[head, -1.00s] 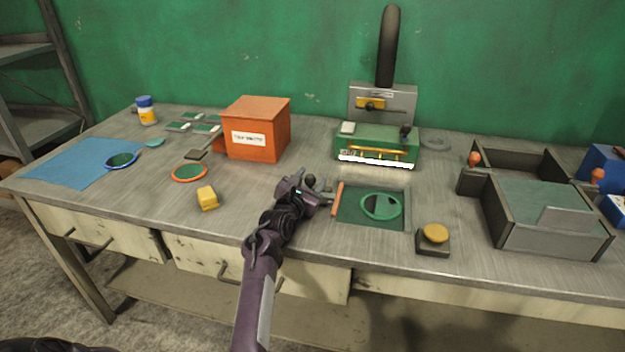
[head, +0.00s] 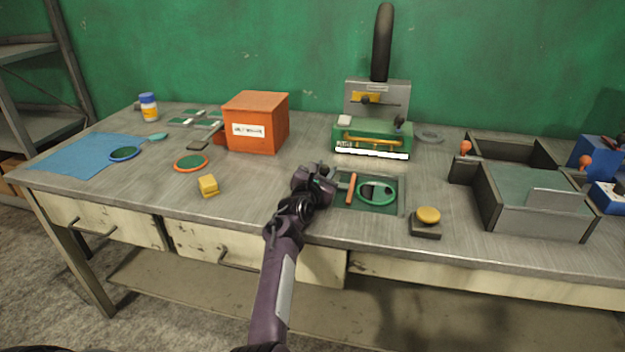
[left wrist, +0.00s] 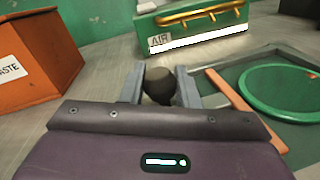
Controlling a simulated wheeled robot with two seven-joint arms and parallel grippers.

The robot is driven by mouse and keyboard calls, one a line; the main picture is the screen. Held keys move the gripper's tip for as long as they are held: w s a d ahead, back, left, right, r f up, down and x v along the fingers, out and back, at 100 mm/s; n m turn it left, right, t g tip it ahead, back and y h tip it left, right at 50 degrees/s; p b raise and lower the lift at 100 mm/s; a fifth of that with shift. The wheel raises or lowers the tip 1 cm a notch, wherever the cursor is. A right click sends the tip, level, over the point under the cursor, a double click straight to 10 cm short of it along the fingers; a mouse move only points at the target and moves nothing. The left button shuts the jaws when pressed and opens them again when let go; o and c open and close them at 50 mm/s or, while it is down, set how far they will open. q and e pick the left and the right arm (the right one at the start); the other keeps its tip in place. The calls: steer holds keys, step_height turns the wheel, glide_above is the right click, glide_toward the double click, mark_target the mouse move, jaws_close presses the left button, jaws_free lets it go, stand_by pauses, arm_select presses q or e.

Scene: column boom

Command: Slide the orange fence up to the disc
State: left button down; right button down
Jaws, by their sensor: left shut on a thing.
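The orange fence (head: 351,189) is a narrow bar across the sunken green tray (head: 394,209). The disc (head: 362,199), with a green rim, lies in the tray just right of it. Their edges look very close; I cannot tell whether they touch. In the left wrist view the fence (left wrist: 236,100) runs along the left side of the disc (left wrist: 248,98). My left gripper (head: 327,178) is left of the fence, shut on a dark round knob (left wrist: 158,86). The link between knob and fence is hidden. My right gripper is not in view.
A green machine (head: 371,137) stands behind the tray. A yellow button (head: 428,215) on a dark base is at the front right. An orange box (head: 256,122) stands at back left, a yellow block (head: 208,186) at front left. Dark-walled bins (head: 534,215) are at right.

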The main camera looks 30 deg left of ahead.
arm_select(q)
steer(key=shift+w+d+r, duration=0.1)
steer(key=shift+w+d, duration=0.1)
steer(key=shift+d, duration=0.55)
steer(key=shift+a, duration=0.1)
steer(key=c, duration=1.4)
jaws_free()
steer(key=shift+o, duration=1.4)
steer(key=shift+w, duration=0.1)
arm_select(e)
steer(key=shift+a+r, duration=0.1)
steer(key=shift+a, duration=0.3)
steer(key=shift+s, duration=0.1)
